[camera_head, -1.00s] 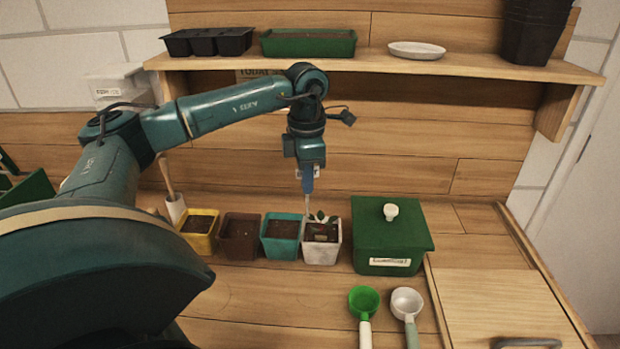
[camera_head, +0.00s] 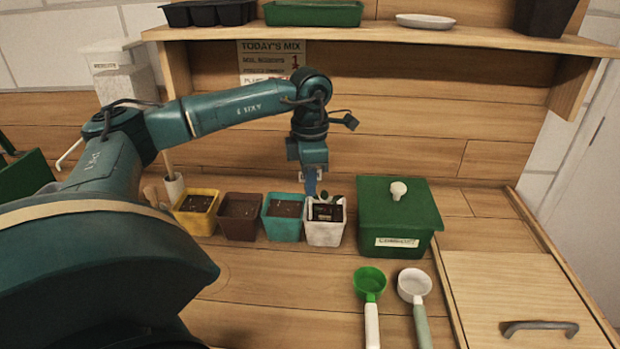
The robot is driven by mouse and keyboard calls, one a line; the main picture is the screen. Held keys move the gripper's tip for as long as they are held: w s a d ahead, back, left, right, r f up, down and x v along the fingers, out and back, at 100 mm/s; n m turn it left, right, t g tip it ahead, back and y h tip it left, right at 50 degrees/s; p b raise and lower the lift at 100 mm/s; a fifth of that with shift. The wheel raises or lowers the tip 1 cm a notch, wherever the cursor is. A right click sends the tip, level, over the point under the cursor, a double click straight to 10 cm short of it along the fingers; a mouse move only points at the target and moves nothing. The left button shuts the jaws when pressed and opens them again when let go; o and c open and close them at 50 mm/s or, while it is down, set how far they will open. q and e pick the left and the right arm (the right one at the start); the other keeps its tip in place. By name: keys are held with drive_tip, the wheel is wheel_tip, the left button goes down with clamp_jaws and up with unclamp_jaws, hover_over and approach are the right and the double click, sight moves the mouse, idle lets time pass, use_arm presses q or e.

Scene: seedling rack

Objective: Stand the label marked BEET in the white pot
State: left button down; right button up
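The white pot (camera_head: 325,234) stands at the right end of a row of pots. I cannot make out a label marked BEET. My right gripper is not in view.
A teal pot (camera_head: 283,224), a brown pot (camera_head: 239,222) and a yellow pot (camera_head: 196,222) stand left of the white pot. A green lidded box (camera_head: 398,222) stands close on its right. A green scoop (camera_head: 370,283) and a white scoop (camera_head: 414,285) lie in front.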

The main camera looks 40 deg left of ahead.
use_arm(q)
wheel_tip(320, 180, down, 2)
drive_tip(key=shift+f+b, duration=0.1)
drive_tip(key=shift+b, duration=0.5)
drive_tip(key=shift+f+b, duration=0.55)
drive_tip(key=shift+f, duration=0.25)
drive_tip(key=shift+f+b, duration=0.3)
drive_tip(key=shift+f, duration=0.25)
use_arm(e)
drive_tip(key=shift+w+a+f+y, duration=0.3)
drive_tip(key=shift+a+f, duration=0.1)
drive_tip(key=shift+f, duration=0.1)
use_arm(q)
drive_tip(key=c, duration=1.6)
unclamp_jaws()
drive_tip(key=shift+o, duration=0.2)
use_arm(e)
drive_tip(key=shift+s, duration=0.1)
